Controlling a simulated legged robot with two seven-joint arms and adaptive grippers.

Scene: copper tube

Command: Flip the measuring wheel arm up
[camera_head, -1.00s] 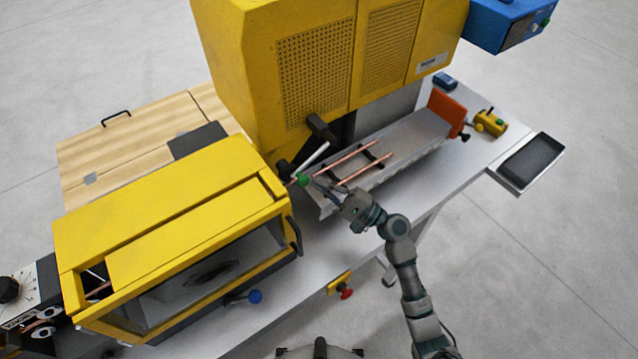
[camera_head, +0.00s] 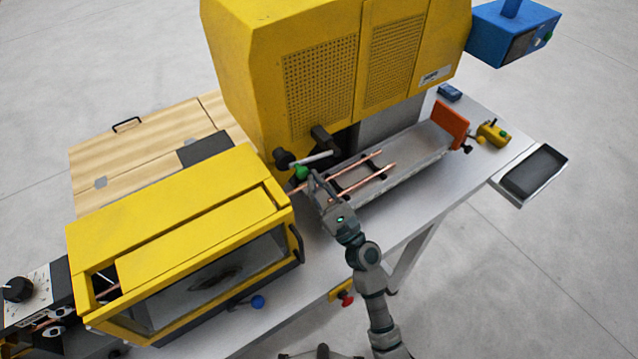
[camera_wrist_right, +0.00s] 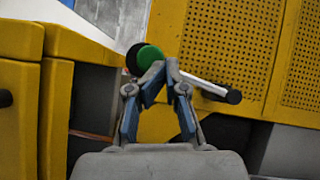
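The measuring wheel arm is a pale rod (camera_head: 318,158) with a green knob (camera_head: 300,172) at its left end, beside a dark round part (camera_head: 283,158). It sits between the yellow guarded box and the tall yellow machine. In the right wrist view the rod (camera_wrist_right: 205,85) slants down to a black tip, and the green knob (camera_wrist_right: 149,55) is just beyond my fingertips. My right gripper (camera_head: 309,180) is just below and right of the knob. Its fingers (camera_wrist_right: 164,68) show a narrow gap with nothing seen between them; contact with the knob is unclear.
Copper tubes (camera_head: 350,174) lie over a grey metal trough (camera_head: 415,150) right of my gripper. The yellow guarded box (camera_head: 180,225) stands close on the left, the tall yellow machine (camera_head: 235,70) behind. Open floor (camera_head: 520,270) lies at the front right.

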